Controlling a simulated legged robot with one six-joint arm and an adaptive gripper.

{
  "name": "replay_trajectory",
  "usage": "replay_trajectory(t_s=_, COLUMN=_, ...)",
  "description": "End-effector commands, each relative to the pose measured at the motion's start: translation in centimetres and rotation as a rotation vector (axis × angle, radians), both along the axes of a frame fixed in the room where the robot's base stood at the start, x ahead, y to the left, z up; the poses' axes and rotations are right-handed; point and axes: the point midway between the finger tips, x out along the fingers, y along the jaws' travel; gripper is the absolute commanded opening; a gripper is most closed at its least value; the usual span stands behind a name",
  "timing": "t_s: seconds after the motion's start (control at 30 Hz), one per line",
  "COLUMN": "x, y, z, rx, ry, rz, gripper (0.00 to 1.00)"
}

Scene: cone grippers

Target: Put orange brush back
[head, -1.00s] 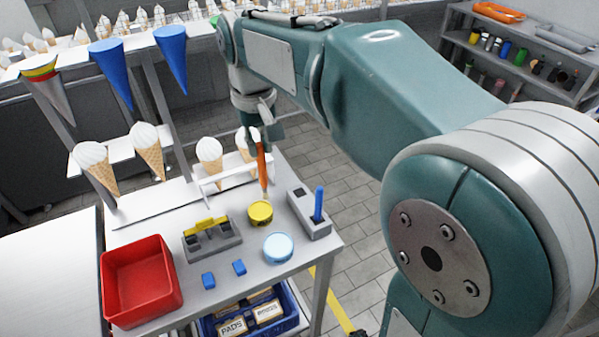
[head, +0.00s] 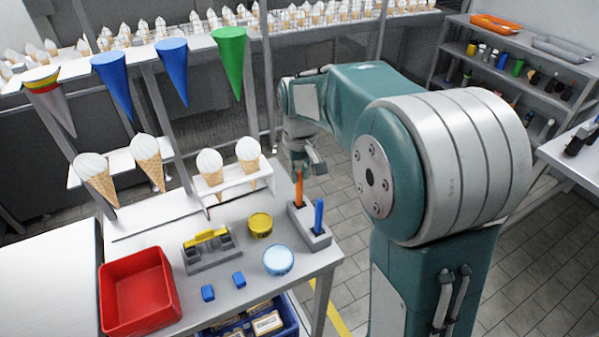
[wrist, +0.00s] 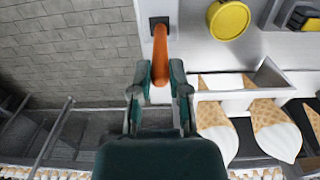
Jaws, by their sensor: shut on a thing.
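The orange brush (head: 298,188) is upright in my gripper (head: 304,167), with its lower end at the rear slot of the grey holder block (head: 318,237). In the wrist view my gripper (wrist: 160,75) is shut on the orange brush (wrist: 160,45), whose far end meets the dark square slot. I cannot tell how deep it sits in the slot. A blue brush (head: 319,215) stands upright in the front slot of the same holder.
A yellow tin (head: 260,225), a light blue tin (head: 278,260) and a grey caddy (head: 212,256) stand left of the holder. A white rack (head: 230,182) with cones is close by on the left. A red bin (head: 140,290) is at the table's left.

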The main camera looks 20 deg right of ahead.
Motion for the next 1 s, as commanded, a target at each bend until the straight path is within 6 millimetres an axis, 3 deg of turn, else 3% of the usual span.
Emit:
replay_trajectory(t_s=0.17, x=0.0, y=0.0, z=-0.1, rx=0.0, ry=0.001, rz=0.0, gripper=0.0)
replay_trajectory(t_s=0.2, x=0.0, y=0.0, z=-0.1, rx=0.0, ry=0.001, rz=0.0, gripper=0.36)
replay_trajectory(t_s=0.27, x=0.0, y=0.0, z=-0.1, rx=0.0, ry=0.001, rz=0.0, gripper=0.57)
replay_trajectory(t_s=0.67, x=0.0, y=0.0, z=0.2, rx=0.0, ry=0.0, rz=0.0, gripper=0.57)
replay_trajectory(t_s=0.77, x=0.1, y=0.0, z=1.3, rx=0.0, ry=-0.003, rz=0.0, gripper=0.57)
replay_trajectory(t_s=1.0, x=0.0, y=0.1, z=6.2, rx=0.0, ry=-0.004, rz=0.0, gripper=0.57)
